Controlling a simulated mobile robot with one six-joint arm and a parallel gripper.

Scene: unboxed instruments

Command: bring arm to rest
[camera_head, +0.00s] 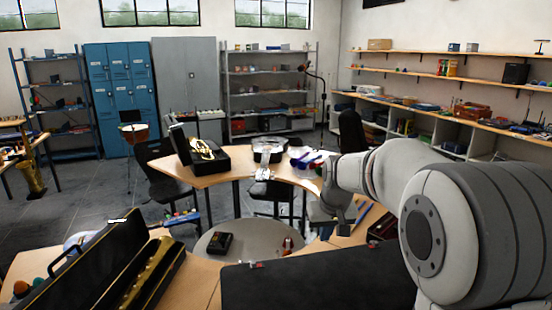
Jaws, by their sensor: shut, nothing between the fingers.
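My arm reaches in from the right edge and bends down at its wrist. My gripper (346,216) is a small dark shape at the wrist's end, near the middle of the view. It is shut and holds nothing. It appears above the near side of the curved wooden table, apart from the instruments. Its fingertips are small and partly hard to make out.
An open black case (205,150) with a brass instrument stands on the curved table (243,168). A long open case (120,262) lies front left, and a closed black case (320,282) front centre. A round grey surface (262,240) holds a small dark box (220,243). Chairs stand around.

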